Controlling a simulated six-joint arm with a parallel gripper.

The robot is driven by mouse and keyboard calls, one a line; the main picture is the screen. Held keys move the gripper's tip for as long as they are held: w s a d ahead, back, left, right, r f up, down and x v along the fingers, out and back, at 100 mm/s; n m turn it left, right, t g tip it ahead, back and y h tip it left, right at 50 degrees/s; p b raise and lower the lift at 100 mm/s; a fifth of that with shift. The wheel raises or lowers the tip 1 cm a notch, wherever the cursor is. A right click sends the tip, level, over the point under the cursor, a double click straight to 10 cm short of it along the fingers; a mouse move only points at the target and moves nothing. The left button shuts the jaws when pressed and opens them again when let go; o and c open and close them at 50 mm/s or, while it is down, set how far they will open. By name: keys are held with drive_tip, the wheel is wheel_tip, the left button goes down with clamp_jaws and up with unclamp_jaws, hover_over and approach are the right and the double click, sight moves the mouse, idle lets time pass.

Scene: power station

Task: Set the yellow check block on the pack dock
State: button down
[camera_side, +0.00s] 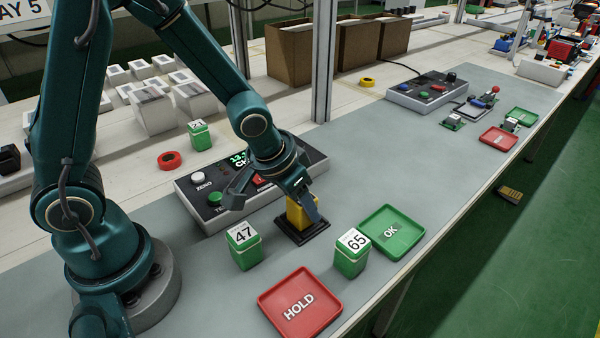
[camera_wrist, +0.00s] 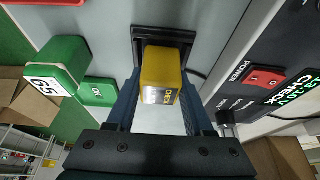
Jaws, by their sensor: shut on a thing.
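The yellow check block (camera_side: 298,214) stands upright at the black pack dock (camera_side: 318,232), within its outline in the side view. My gripper (camera_side: 304,204) is shut on the block from above, fingers pointing down. In the wrist view the yellow block (camera_wrist: 160,72) lies between the two fingers of my gripper (camera_wrist: 160,100). The dock (camera_wrist: 164,32) shows beyond the block; the rest is hidden behind it. I cannot tell whether the block's base is fully seated on the dock.
Green blocks marked 47 (camera_side: 243,247) and 65 (camera_side: 351,253) stand close to the dock. A green OK tray (camera_side: 411,229) and red HOLD tray (camera_side: 279,302) lie near the bench edge. The check console (camera_side: 200,205), with display and buttons, is just behind my gripper.

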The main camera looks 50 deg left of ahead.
drive_tip(key=shift+f, duration=0.1)
drive_tip(key=shift+c, duration=1)
unclamp_jaws()
drive_tip(key=shift+v, duration=2.6)
drive_tip(key=shift+n+t, duration=0.3)
drive_tip(key=shift+t, duration=0.6)
drive_tip(key=r, duration=0.3)
drive_tip(key=a+r, duration=0.1)
drive_tip(key=r, duration=0.1)
drive_tip(key=shift+w+r, duration=0.15)
drive_tip(key=shift+w, duration=0.05)
drive_tip(key=s+r, duration=0.3)
drive_tip(key=s, duration=0.8)
drive_tip(key=shift+s+a+r+g, duration=0.2)
drive_tip(key=shift+s+a+g, duration=0.15)
drive_tip(key=shift+a+g, duration=0.1)
